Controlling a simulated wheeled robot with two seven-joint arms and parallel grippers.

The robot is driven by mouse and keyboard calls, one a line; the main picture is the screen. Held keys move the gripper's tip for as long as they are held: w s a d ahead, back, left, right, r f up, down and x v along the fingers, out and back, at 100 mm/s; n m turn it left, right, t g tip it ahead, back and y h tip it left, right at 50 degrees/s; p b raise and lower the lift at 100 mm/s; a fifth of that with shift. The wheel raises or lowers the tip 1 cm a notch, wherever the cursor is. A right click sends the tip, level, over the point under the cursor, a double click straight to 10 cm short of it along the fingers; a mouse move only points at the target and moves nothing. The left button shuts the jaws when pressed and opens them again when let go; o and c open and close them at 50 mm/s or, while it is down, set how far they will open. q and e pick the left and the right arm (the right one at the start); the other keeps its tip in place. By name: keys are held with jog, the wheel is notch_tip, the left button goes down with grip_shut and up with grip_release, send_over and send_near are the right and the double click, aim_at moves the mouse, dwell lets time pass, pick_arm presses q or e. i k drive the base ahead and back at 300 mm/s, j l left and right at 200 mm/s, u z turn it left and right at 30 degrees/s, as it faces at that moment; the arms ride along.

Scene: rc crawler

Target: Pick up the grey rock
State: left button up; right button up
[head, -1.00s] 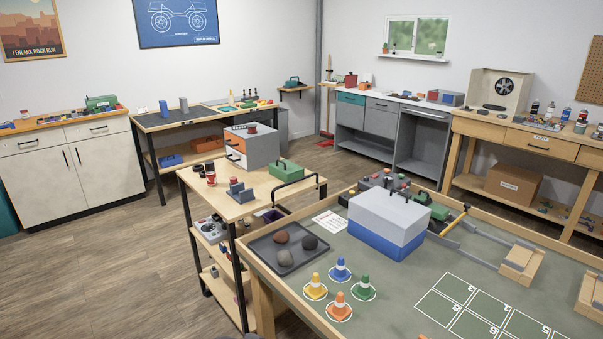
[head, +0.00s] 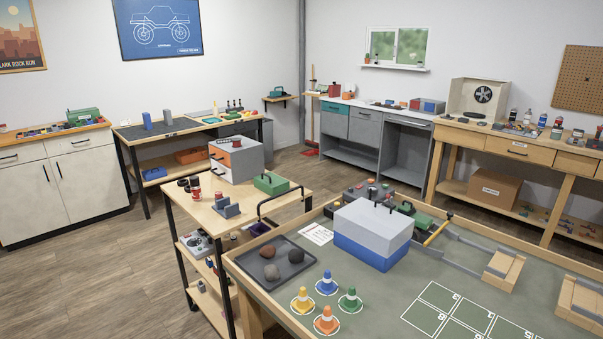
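The grey rock (head: 296,256) appears to be the darkest grey of three rocks on a dark tray (head: 284,281) at the near left corner of the green-topped table. A reddish-brown rock (head: 268,251) lies to its left, and a grey-brown rock (head: 271,272) lies in front, so which one counts as grey is not fully certain. Nothing covers the rocks. Neither of my grippers shows in the head view.
Several cones, among them a blue cone (head: 327,282), stand right of the tray. A blue and white box (head: 372,237) stands behind them. A wooden cart (head: 237,219) adjoins the table's left side. The wooden floor (head: 90,285) at left is clear.

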aim_at(271, 273)
jog(key=i+j, duration=0.55)
jog(key=j, duration=0.2)
jog(key=i+j+z, duration=0.15)
jog(key=z, duration=0.25)
jog(key=i+j+z, duration=0.1)
jog(key=j+z, duration=0.5)
jog(key=z, duration=1.15)
jog(key=i+j+u, duration=0.15)
jog(key=u, duration=1.35)
